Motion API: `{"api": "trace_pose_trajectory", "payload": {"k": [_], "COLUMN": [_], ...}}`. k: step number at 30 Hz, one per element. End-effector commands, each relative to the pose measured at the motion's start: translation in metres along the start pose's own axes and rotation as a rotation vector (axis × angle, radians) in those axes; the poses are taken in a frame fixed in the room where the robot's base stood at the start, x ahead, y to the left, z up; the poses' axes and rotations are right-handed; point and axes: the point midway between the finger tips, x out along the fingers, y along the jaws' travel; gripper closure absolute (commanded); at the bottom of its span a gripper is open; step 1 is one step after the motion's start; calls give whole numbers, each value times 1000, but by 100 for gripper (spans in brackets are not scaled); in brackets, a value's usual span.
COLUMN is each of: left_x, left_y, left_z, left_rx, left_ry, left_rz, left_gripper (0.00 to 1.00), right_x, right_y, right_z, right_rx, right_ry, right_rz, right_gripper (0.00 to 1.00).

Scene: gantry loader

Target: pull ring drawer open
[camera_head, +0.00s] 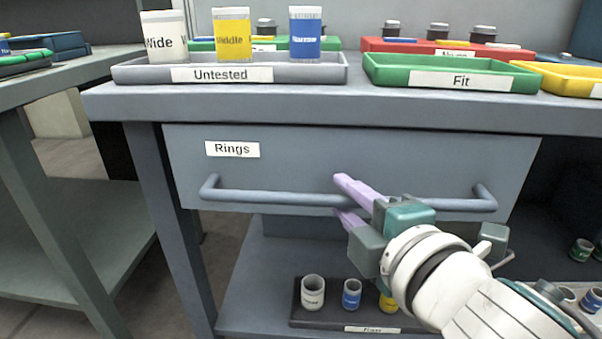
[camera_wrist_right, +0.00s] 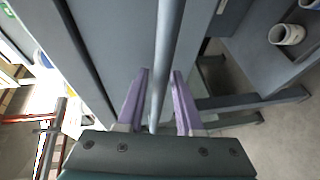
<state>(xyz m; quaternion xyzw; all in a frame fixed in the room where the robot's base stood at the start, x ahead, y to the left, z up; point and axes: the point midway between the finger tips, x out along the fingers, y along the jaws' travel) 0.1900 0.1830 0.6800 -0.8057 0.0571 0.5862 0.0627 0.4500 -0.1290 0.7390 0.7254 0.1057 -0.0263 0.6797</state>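The ring drawer (camera_head: 290,165) is a grey front under the tabletop with a white "Rings" label (camera_head: 232,149). It looks shut. Its long grey bar handle (camera_head: 270,197) runs across the lower front. My right gripper (camera_head: 345,200) is at the middle of the handle, with one purple finger above the bar and one below. In the right wrist view the handle (camera_wrist_right: 162,60) passes between the two fingers of the gripper (camera_wrist_right: 160,98), with a small gap visible on each side. The gripper is open around the bar. My left gripper is not in view.
On the tabletop stand a grey "Untested" tray (camera_head: 310,74) with several cups, a green "Fit" tray (camera_head: 385,72) and a yellow tray (camera_head: 560,80). A dark tray (camera_head: 320,320) with cups sits on the shelf below. Another table (camera_head: 30,130) stands at left.

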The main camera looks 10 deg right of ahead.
Motion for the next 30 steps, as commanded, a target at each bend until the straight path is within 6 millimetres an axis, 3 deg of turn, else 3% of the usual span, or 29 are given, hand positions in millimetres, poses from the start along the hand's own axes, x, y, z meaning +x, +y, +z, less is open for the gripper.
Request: {"api": "trace_pose_trajectory", "payload": {"k": [1,9,30], "left_x": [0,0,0], "left_y": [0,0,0], "left_z": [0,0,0], "left_rx": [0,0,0], "left_ry": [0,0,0], "left_rz": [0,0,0], "left_gripper": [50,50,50], "right_x": [0,0,0], "right_y": [0,0,0], "right_z": [0,0,0], "right_rx": [0,0,0], "right_ry": [0,0,0], "right_rz": [0,0,1], "right_gripper": [72,100,100]}}
